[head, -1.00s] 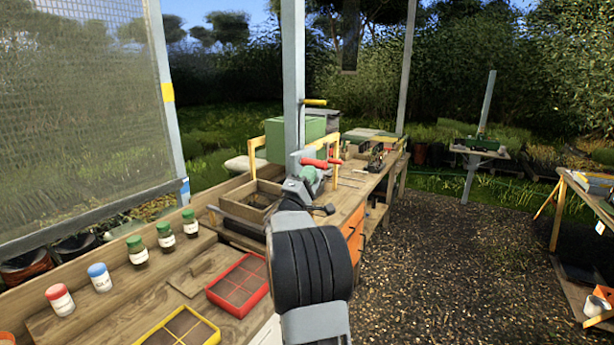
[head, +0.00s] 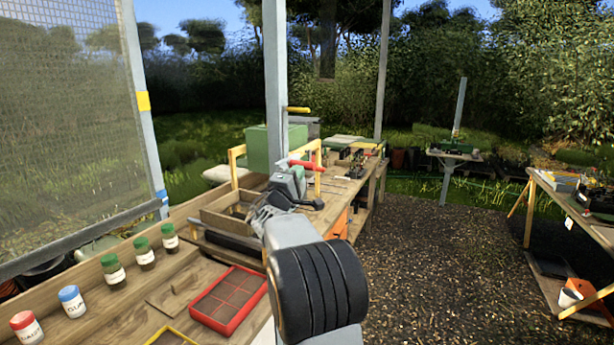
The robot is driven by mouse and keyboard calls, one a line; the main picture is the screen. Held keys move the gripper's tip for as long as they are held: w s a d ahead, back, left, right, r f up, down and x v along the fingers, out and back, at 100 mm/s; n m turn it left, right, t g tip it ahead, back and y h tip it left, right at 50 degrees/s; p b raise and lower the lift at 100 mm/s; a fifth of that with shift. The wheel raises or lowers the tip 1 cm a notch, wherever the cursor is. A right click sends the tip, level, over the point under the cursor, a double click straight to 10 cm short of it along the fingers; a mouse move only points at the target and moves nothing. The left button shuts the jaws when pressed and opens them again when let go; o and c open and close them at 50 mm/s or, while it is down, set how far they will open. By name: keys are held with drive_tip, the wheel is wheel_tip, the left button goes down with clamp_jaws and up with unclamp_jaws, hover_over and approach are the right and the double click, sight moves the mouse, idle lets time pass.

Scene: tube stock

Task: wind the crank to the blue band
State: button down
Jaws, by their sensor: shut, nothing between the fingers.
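The mesh screen (head: 62,110) hangs at the left, with a dark bar (head: 90,236) along its lower edge. The post beside it carries a yellow band (head: 143,101) high up and the blue band (head: 163,196) lower down. The bar's right end is close to the blue band, at about its height. A red handle (head: 303,163), perhaps the crank's, shows just beyond my gripper (head: 288,184). My gripper is shut and seen from behind, so its fingertips are largely hidden. I cannot tell whether it touches the handle.
A yellow peg (head: 298,109) sticks out of the nearer grey post (head: 275,85). Several jars (head: 114,271) stand along the bench at left. A red tray (head: 222,322) and a wooden box (head: 214,222) are on the bench. The gravel (head: 430,270) at right is open.

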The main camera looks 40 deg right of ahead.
drive_tip(key=shift+f, duration=0.1)
drive_tip(key=b+v, duration=0.8)
drive_tip(key=v, duration=0.6)
drive_tip(key=shift+f, duration=0.1)
idle(0.4)
